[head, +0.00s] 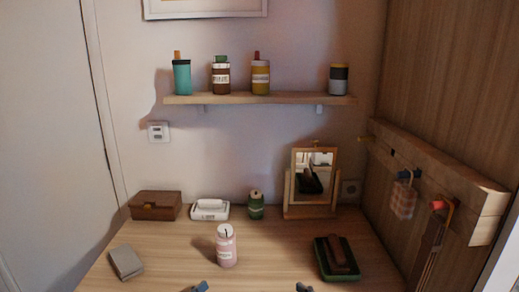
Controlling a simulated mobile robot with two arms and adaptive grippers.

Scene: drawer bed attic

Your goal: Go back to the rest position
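Only the tips of my two grippers show, at the bottom edge of the head view. My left gripper (199,287) is just left of centre, in front of the table's near part. My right gripper (304,288) is right of centre. The rest of both grippers and both arms is cut off by the frame. I cannot tell whether either is open or shut. No object is seen in either one.
The wooden table (172,248) holds a pink jar (226,248), grey block (126,262), dark green tray (323,267), wooden box (155,206), white dish (210,214), green jar (256,208) and mirror (289,206). A shelf (240,99) hangs above; a hook rail (440,182) juts out right.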

